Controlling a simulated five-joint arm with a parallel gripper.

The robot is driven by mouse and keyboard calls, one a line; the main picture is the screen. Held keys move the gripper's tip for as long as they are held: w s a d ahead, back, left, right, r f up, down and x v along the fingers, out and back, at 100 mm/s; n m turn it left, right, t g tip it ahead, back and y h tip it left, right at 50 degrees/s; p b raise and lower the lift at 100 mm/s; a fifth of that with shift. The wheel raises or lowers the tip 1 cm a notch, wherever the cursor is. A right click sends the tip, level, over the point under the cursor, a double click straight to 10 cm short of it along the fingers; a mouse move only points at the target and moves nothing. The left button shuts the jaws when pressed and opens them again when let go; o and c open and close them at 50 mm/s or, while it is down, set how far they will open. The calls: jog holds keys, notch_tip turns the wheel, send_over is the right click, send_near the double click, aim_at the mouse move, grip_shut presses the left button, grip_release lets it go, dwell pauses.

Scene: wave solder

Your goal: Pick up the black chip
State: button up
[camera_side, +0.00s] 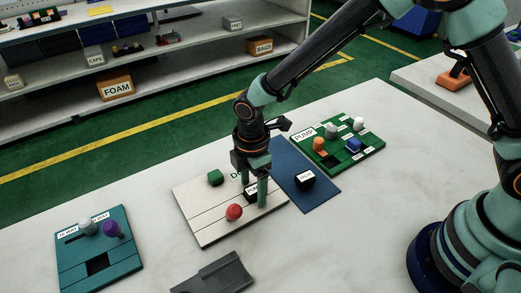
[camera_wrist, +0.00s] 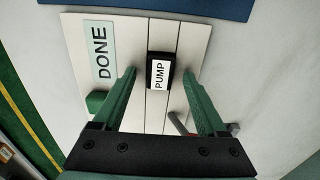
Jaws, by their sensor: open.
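A black chip (camera_wrist: 161,73) with a white PUMP label lies on the white slatted DONE board (camera_wrist: 192,45). In the side view this chip (camera_side: 250,190) is partly hidden by my gripper. My gripper (camera_side: 255,196) points down over the board, with its fingers on either side of the chip. In the wrist view my gripper (camera_wrist: 159,73) is open and the chip shows between its fingertips, apart from both. A second black block (camera_side: 305,180) with a white label lies on the blue mat (camera_side: 318,199); its text is too small to read.
A green PUMP board (camera_side: 369,157) with several parts stands at the back right. A teal board (camera_side: 75,277) is at the left, a grey holder (camera_side: 215,277) in front.

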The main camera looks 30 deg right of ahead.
aim_at(253, 190)
grip_shut()
notch_tip(253, 190, up, 20)
dwell(0.8)
